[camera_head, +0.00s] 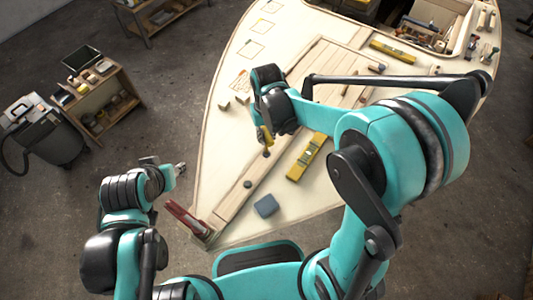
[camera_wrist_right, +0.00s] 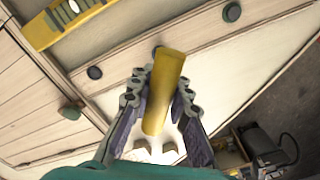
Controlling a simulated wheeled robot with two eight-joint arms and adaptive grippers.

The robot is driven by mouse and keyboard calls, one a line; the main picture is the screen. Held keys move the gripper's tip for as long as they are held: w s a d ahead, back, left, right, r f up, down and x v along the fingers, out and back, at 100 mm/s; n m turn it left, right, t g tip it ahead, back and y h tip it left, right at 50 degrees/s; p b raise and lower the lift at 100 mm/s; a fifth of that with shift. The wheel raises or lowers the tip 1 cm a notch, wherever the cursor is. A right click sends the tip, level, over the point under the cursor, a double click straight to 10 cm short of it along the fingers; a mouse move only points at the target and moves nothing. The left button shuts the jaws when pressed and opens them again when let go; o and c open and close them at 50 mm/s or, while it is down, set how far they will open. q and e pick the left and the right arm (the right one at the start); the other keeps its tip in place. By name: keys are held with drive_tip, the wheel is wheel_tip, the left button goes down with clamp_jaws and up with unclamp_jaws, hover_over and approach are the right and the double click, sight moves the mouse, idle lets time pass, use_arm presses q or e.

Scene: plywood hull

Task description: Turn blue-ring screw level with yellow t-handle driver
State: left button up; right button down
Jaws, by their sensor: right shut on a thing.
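The yellow driver (camera_head: 267,137) is in my right gripper (camera_head: 265,130), above the pale wooden deck. In the right wrist view the driver's yellow handle (camera_wrist_right: 165,92) lies tilted between the two fingers, which are shut on it. The driver's tip is hidden or too small to make out. Dark round screw heads show on the deck, one (camera_wrist_right: 95,72) left of the handle and one (camera_wrist_right: 231,12) at the upper right.
A yellow spirit level (camera_head: 310,157) lies on the deck right of the driver. A blue-grey block (camera_head: 266,206) and a red clamp-like tool (camera_head: 187,218) are near the front. Another yellow level (camera_head: 393,51) lies farther back. A shelf cart (camera_head: 105,100) stands on the floor at left.

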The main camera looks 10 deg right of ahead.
drive_tip(key=shift+f, duration=0.35)
drive_tip(key=n, duration=0.5)
drive_tip(key=shift+r, duration=0.1)
drive_tip(key=n, duration=0.4)
drive_tip(key=shift+n, duration=0.4)
